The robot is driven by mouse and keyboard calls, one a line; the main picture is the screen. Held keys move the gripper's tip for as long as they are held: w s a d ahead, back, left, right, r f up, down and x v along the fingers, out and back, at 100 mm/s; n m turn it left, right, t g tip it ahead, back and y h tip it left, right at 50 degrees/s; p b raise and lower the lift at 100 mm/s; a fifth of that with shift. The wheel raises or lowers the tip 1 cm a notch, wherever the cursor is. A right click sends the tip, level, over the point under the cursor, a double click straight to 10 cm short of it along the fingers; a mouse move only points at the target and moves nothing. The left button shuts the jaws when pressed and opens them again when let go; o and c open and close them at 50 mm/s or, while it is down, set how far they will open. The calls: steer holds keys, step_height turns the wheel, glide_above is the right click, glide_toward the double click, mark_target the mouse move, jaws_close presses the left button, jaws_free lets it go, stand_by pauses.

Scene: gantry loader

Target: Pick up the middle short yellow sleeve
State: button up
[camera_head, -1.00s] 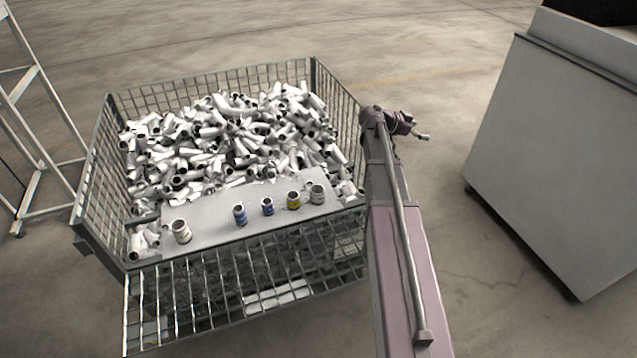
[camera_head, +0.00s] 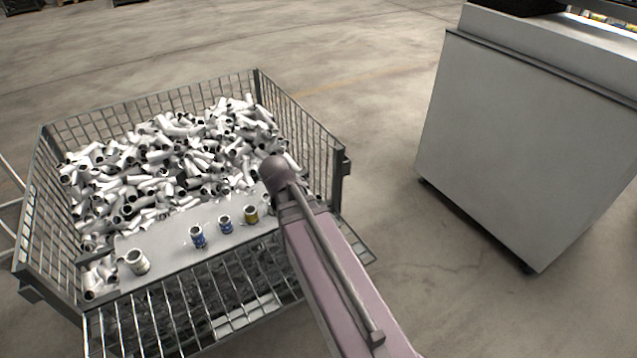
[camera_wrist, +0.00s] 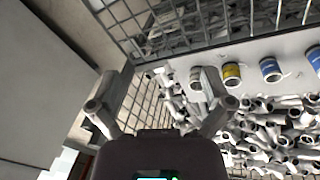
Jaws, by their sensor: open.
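One yellow-banded short sleeve (camera_head: 251,214) stands on a pale board (camera_head: 165,262) at the crate's front, right of two blue-banded sleeves (camera_head: 225,224). The yellow-banded sleeve also shows in the wrist view (camera_wrist: 232,74), between a white sleeve (camera_wrist: 196,78) and a blue-banded one (camera_wrist: 270,70). Small yellow and blue items (camera_head: 600,17) lie at the head view's top right corner, cut by the frame; their shape is unclear. I cannot tell which thing is the middle one. My gripper (camera_wrist: 163,104) is open and empty in the wrist view. My arm hides it in the head view.
A wire mesh crate (camera_head: 300,118) holds a heap of white pipe elbows (camera_head: 165,160). A white-banded sleeve (camera_head: 138,262) stands at the board's left end. A large grey cabinet (camera_head: 530,140) stands at the right. Bare floor (camera_head: 395,215) lies between crate and cabinet.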

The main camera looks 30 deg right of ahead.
steer(key=s+a+n+y, duration=0.2)
steer(key=s+a+n, duration=0.1)
steer(key=a, duration=0.4)
steer(key=shift+s+a+f+n+y, duration=0.2)
steer(key=shift+s+n+y, duration=0.15)
steer(key=shift+s, duration=0.35)
steer(key=shift+c, duration=0.2)
steer(key=c, duration=0.6)
steer(key=shift+o, duration=0.2)
